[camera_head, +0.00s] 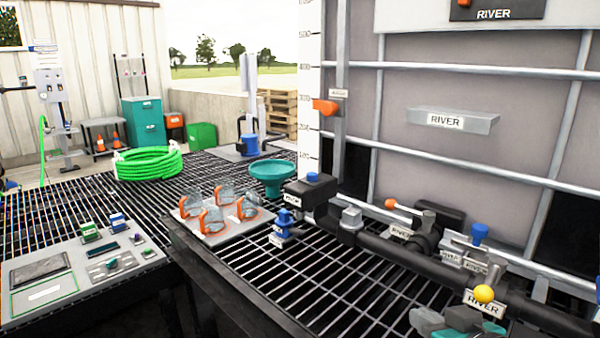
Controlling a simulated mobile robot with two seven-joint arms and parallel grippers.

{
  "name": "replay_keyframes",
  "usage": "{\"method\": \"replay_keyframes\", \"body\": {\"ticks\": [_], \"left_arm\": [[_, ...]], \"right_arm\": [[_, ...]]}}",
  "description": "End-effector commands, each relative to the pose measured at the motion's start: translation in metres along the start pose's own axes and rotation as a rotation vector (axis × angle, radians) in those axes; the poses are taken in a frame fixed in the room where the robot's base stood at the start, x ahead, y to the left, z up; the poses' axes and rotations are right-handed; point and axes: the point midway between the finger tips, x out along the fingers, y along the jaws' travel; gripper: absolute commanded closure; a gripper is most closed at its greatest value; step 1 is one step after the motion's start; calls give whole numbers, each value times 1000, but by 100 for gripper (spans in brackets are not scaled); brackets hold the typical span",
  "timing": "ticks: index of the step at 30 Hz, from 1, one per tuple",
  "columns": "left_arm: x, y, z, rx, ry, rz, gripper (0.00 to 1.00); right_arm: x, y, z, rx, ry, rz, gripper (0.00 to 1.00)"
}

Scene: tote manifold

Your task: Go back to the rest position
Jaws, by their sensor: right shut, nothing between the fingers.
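My right gripper (446,322) shows only in part at the bottom right edge, low in front of the black manifold pipe (395,250). It is shut and empty. I cannot tell whether the gripper touches anything. My left gripper is not in view.
A blue-topped valve (282,228), a teal funnel (272,176) and a white tray with clear cups and orange handles (215,228) stand on the black grating. A coiled green hose (148,162) lies further back. The grating in the front middle is clear.

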Motion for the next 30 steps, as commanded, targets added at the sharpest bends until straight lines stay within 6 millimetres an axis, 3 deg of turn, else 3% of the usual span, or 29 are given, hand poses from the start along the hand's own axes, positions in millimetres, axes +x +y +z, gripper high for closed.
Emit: {"method": "replay_keyframes", "body": {"ticks": [1,3,6,9,15,17,30], "left_arm": [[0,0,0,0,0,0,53],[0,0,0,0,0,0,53],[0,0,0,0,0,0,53],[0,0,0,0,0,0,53],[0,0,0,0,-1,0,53],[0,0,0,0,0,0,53],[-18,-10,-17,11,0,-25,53]], "right_arm": [[-8,-2,37,-11,-112,12,100],[-22,-4,80,-24,-252,29,100],[-45,-7,129,-39,-420,52,100],[-69,-8,167,-50,-559,73,100],[-121,-12,224,-69,-800,108,100],[-137,-13,238,-74,-866,119,100],[-73,-16,227,-97,-540,82,100]]}}
